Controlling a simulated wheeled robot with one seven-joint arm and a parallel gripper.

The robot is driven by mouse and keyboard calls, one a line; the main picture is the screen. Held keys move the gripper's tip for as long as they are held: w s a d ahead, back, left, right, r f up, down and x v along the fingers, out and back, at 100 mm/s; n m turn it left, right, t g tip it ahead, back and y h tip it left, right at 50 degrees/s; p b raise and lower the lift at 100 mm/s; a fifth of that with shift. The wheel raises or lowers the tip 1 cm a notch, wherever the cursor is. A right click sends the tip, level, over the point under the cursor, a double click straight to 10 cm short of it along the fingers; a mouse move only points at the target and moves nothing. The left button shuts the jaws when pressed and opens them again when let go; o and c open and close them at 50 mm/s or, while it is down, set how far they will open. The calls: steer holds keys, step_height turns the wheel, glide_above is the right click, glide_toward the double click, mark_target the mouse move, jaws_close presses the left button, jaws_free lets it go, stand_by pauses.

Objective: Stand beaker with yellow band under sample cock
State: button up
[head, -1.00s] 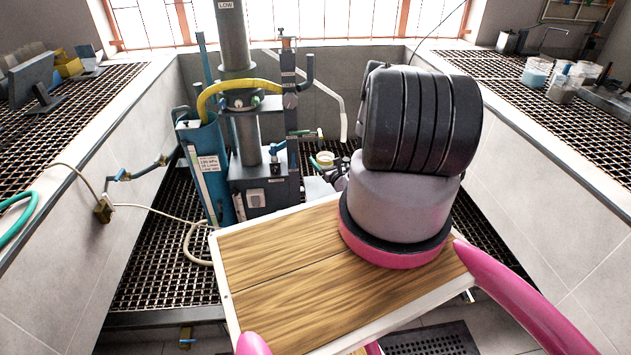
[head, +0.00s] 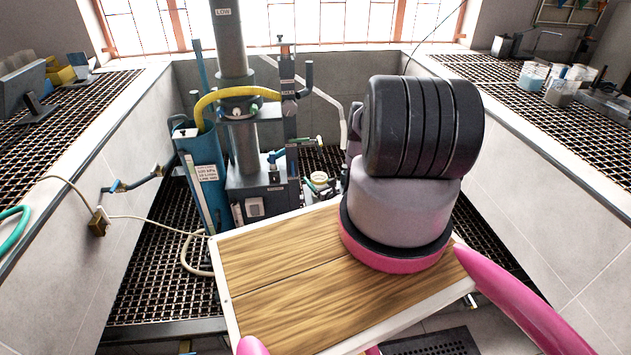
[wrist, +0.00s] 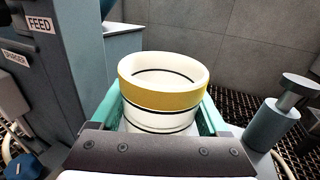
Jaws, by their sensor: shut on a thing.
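The white beaker with the yellow band (wrist: 163,95) is upright between the teal fingers of my gripper (wrist: 160,118) in the wrist view. The fingers are shut on its sides; its inside looks empty. In the head view the beaker (head: 320,179) is small, just right of the grey machine's base, with my gripper (head: 322,190) partly hidden behind my arm.
The grey flotation machine (head: 250,190) and a blue tank (head: 203,170) stand left of the beaker. In the wrist view a FEED-labelled housing (wrist: 40,50) is close on the left and a grey cylindrical fitting (wrist: 272,125) on the right. Tiled walls (head: 535,165) flank the bay.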

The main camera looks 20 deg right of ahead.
steer(key=shift+f, duration=0.35)
steer(key=o, duration=1.2)
steer(key=shift+o, duration=0.2)
steer(key=shift+r, duration=0.15)
steer(key=s, duration=0.4)
steer(key=s+d, duration=0.1)
steer(key=s, duration=0.7)
steer(key=shift+d, duration=0.2)
